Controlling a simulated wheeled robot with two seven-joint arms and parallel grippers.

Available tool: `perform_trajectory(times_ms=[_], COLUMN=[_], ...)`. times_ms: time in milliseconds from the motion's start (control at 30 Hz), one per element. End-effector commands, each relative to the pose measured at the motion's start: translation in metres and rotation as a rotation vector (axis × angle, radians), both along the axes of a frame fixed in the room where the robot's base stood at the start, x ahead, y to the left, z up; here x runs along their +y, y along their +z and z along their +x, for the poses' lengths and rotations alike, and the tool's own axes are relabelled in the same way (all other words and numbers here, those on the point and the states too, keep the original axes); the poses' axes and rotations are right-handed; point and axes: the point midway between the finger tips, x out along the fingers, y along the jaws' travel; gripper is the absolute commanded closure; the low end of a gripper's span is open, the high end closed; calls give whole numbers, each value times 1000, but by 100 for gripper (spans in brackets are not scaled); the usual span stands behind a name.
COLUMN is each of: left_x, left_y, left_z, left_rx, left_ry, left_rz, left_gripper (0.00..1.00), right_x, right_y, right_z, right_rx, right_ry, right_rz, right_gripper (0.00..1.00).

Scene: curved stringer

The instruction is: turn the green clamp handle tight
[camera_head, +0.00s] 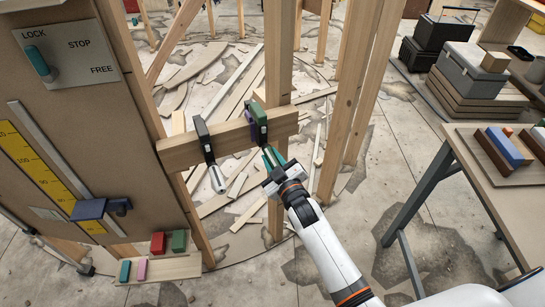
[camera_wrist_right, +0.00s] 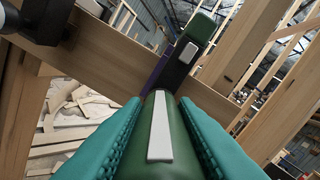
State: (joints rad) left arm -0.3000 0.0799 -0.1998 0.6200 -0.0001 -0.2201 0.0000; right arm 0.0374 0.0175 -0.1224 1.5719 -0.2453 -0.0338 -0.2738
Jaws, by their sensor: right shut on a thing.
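The green clamp (camera_head: 258,118) grips the wooden crossbeam (camera_head: 229,139) near its right end. In the right wrist view its dark bar with a green end (camera_wrist_right: 187,50) rises beyond the handle. The green clamp handle (camera_wrist_right: 183,160), with a white stripe, points toward the wrist camera. My right gripper (camera_head: 271,160) is shut on the handle, its teal fingers (camera_wrist_right: 112,145) along both sides. Fingers partly hide the handle in the head view. A second, dark clamp (camera_head: 204,138) with a pale handle sits on the beam to the left. My left gripper is not in view.
Upright wooden posts (camera_head: 279,60) stand close behind the beam. A panel (camera_head: 90,130) with a LOCK/STOP/FREE plate (camera_head: 72,52) fills the left. A table (camera_head: 485,165) with coloured blocks is at right. Wood scraps litter the floor behind the beam.

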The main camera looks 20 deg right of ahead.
Motion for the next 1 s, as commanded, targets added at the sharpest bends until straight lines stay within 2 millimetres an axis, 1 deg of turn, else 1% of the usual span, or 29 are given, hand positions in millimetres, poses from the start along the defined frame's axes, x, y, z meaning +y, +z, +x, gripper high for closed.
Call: perform_trajectory(times_ms=[200,500,700,1000], left_x=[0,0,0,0], left_y=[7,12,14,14], left_z=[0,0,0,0], left_rx=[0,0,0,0], left_ry=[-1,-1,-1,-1], left_rz=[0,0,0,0], left_gripper=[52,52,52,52], right_x=[-1,-1,-2,-2], right_y=[1,0,0,0], right_z=[0,0,0,0], right_rx=[24,49,58,63], right_ry=[0,0,0,1], right_rz=[201,416,503,552], right_gripper=[97,97,97,97])
